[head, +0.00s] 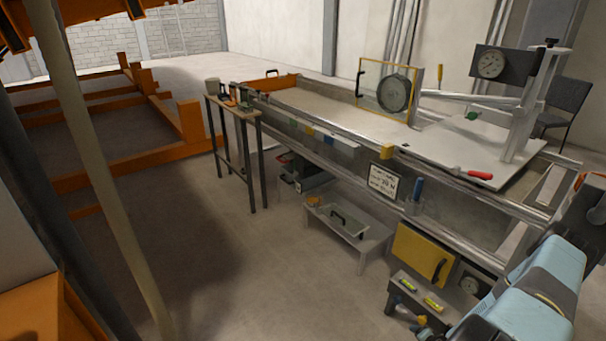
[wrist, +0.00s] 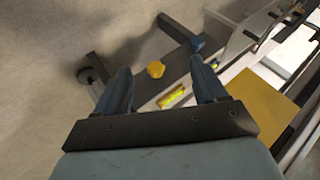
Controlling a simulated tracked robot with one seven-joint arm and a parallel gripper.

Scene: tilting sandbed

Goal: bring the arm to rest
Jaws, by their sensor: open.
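My arm (head: 530,295) reaches in from the lower right of the head view, over the low stand beside the sandbed. My gripper (wrist: 160,66) shows in the wrist view with its two dark blue fingers wide apart and nothing held between them. A yellow knob-like piece (wrist: 156,69) and a yellow-green spirit level (wrist: 173,96) appear in the gap between the fingers, seemingly beyond the fingertips; the exact distance cannot be told.
The long sandbed (head: 320,103) runs along the right, with a red-handled tool (head: 474,174) on its near board. A yellow panel (head: 420,254) leans below it. A low bench (head: 345,228) and a narrow table (head: 233,108) stand alongside.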

